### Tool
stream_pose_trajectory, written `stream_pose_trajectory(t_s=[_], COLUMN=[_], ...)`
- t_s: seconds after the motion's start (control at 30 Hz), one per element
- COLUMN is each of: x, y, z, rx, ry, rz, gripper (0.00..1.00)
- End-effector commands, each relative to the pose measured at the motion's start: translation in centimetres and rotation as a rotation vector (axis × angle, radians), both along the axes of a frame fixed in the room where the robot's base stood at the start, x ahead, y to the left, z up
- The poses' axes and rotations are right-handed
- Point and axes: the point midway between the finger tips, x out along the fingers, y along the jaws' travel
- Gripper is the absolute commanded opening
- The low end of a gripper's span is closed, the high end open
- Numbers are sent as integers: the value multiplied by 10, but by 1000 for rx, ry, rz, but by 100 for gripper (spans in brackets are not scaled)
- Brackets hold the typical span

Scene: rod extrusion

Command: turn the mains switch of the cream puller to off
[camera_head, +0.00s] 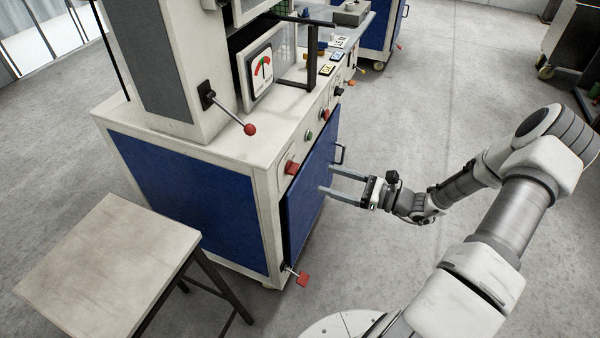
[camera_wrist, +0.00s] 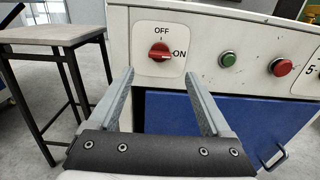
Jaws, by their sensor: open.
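The cream puller (camera_head: 250,160) is a cream cabinet with blue panels. Its red mains switch (camera_head: 291,167) sits at the near end of the front control strip. In the wrist view the red switch knob (camera_wrist: 160,52) is on a white plate, with OFF printed above it and ON to its right. The knob lies about level, its pointed end toward ON. My gripper (camera_head: 325,179) is open and empty in front of the blue door, below and to the right of the switch. In the wrist view its two fingers (camera_wrist: 162,88) point toward the panel, apart from the knob.
A green button (camera_wrist: 228,58) and a red button (camera_wrist: 280,67) sit right of the switch. The blue door (camera_head: 310,190) has a dark handle (camera_wrist: 273,158). A red-knobbed lever (camera_head: 249,129) and red pedal (camera_head: 302,279) stick out. A stool (camera_head: 110,260) stands at left.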

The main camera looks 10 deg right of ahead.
Motion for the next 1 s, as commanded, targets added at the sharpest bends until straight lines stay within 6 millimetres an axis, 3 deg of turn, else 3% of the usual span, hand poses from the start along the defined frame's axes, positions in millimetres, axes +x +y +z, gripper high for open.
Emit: stream_pose_trajectory(t_s=[0.2, 0.4, 0.87, 1.0], x=[28, 46, 54, 54], y=[40, 65, 75, 75], z=[-2, -1, 0, 0], rx=[-1, -1, -1, -1], ry=[-1, -1, 0, 0], rz=[4, 3, 1, 1], gripper=[82, 82, 82, 59])
